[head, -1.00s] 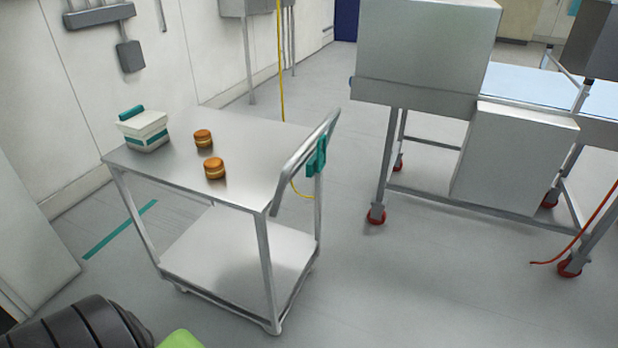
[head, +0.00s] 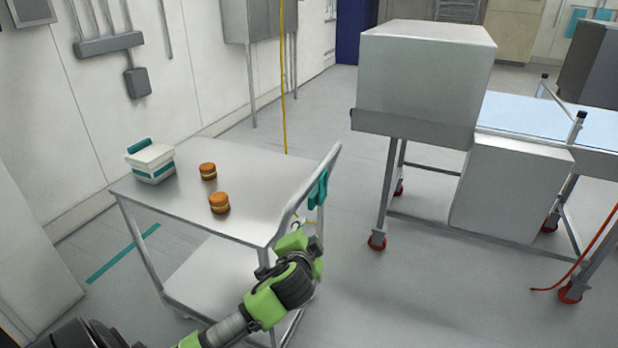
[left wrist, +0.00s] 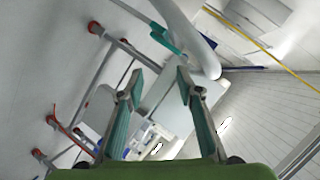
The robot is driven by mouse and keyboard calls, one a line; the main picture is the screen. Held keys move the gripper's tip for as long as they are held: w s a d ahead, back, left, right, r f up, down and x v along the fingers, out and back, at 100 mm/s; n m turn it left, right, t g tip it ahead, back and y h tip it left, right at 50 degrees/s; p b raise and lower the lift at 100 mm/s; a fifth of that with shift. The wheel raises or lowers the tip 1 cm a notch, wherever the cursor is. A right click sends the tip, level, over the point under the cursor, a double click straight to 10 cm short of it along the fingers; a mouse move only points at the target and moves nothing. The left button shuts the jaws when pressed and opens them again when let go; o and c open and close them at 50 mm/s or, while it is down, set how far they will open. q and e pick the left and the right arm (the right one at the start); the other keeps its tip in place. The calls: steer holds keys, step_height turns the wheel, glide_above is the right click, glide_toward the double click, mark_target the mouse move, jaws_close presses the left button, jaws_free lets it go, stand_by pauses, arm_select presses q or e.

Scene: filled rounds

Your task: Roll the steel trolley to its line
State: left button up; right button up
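The steel trolley (head: 180,205) stands left of centre in the head view, with its raised tubular handle (head: 291,212) on its right side. A teal piece (head: 318,190) hangs on the handle. A teal line (head: 123,253) marks the floor left of the trolley. My left gripper (head: 302,238) is in front of the handle's lower part, its fingers largely hidden there. In the left wrist view my left gripper (left wrist: 158,84) is open, with nothing between its fingers; the pale handle (left wrist: 188,38) and teal piece (left wrist: 164,37) lie beyond the fingertips. My right gripper is not in view.
On the trolley stand a white tub (head: 151,162) and two filled rounds (head: 208,171) (head: 219,203). A steel machine (head: 420,85) on red castors stands to the right. A yellow cord (head: 283,80) hangs behind the trolley. Floor between trolley and machine is clear.

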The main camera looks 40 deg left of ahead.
mark_target(309, 182)
arm_select(q)
step_height(309, 182, up, 8)
steer(key=w+a+t+y, duration=0.1)
steer(key=w+a, duration=0.1)
steer(key=p+x, duration=0.1)
steer(key=x, duration=1.2)
steer(key=shift+r+p, duration=0.1)
steer(key=shift+p, duration=0.25)
jaws_close()
